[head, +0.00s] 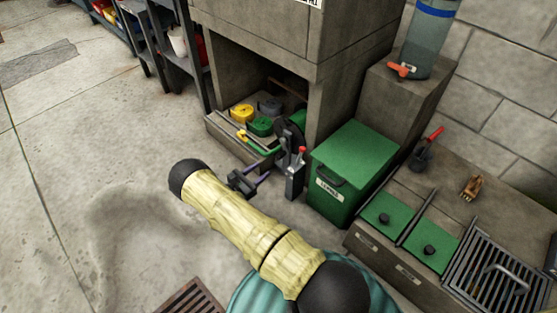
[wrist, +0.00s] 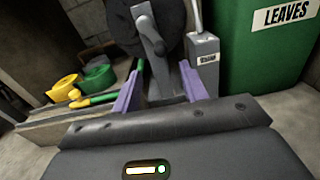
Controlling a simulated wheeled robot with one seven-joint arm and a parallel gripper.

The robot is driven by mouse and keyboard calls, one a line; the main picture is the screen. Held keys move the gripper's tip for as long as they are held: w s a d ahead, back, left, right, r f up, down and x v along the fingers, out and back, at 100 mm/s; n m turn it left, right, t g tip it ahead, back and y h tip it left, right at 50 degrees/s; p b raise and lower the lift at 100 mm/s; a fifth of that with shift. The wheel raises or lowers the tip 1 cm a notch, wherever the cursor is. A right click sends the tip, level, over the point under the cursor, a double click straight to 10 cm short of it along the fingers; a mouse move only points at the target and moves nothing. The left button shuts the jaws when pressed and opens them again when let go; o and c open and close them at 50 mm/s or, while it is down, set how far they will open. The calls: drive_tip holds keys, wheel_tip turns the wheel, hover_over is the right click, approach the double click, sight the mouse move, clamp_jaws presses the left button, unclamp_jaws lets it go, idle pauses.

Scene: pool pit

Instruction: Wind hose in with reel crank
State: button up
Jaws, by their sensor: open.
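The hose reel (head: 291,132) is a dark wheel at the right side of the low concrete bay, and its dark disc also fills the top of the wrist view (wrist: 172,14). A grey crank arm (wrist: 150,32) lies across the disc. The green hose (wrist: 104,99) with a yellow end lies along the bay's sill, left of the reel. My gripper (head: 262,175) is in front of the reel. In the wrist view its two purple fingers (wrist: 162,88) are apart with nothing visibly held between them. Whether they touch the crank cannot be told.
A grey post (wrist: 204,62) with a label stands right of the reel, topped by a red knob (head: 302,150). A green LEAVES bin (head: 357,163) stands beside it. Yellow (head: 242,112) and green (head: 260,126) coils sit in the bay. Floor to the left is clear.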

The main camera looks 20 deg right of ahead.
sight(277, 158)
drive_tip(key=b+x, duration=0.4)
drive_tip(key=x, duration=0.6)
drive_tip(key=shift+w+d, duration=0.1)
drive_tip(key=shift+d, duration=0.05)
clamp_jaws()
